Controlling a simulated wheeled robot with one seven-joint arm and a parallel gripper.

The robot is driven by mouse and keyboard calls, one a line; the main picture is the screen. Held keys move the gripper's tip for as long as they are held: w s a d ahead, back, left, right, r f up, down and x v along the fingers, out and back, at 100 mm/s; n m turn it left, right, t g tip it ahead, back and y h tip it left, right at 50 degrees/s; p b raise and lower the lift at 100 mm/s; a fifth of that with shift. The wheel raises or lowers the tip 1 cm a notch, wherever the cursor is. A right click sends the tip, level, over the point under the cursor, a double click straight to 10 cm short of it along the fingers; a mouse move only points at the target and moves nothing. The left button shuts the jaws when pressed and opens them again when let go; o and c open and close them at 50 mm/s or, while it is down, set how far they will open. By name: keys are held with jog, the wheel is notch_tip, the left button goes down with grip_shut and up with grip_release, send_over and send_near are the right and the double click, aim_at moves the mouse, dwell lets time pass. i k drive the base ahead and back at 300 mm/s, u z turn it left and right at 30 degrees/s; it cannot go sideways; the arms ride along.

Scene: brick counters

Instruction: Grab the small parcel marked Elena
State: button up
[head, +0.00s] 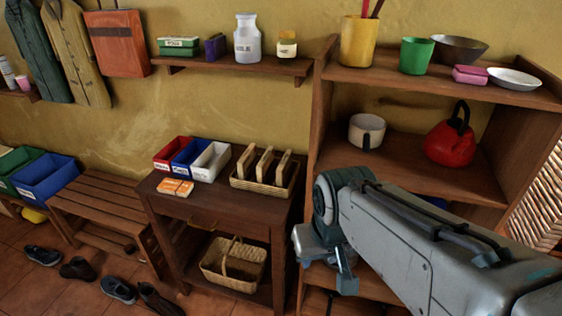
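I cannot read the name Elena anywhere in the head view, so I cannot tell which thing is the parcel marked so. My gripper (336,272) is at the lower middle, in front of the shelf unit and to the right of the side table. It is apart from the packets. My own arm partly covers it, and I cannot make out whether its fingers are open or shut.
Red, blue and white bins (210,161) and a wicker tray (288,186) with wooden pieces stand on the side table. A basket (234,263) sits below. The shelf unit (315,130) stands right of the table. A slatted bench (105,206) and shoes are at left.

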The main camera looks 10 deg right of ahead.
aim_at(283, 167)
jog(key=u, duration=0.05)
jog(key=k, duration=1.25)
jog(key=u, duration=0.55)
jog(key=i, duration=0.85)
jog(key=u, duration=0.4)
jog(key=i, duration=1)
jog(key=z, duration=1.15)
jog(key=i, duration=0.75)
jog(key=z, duration=0.8)
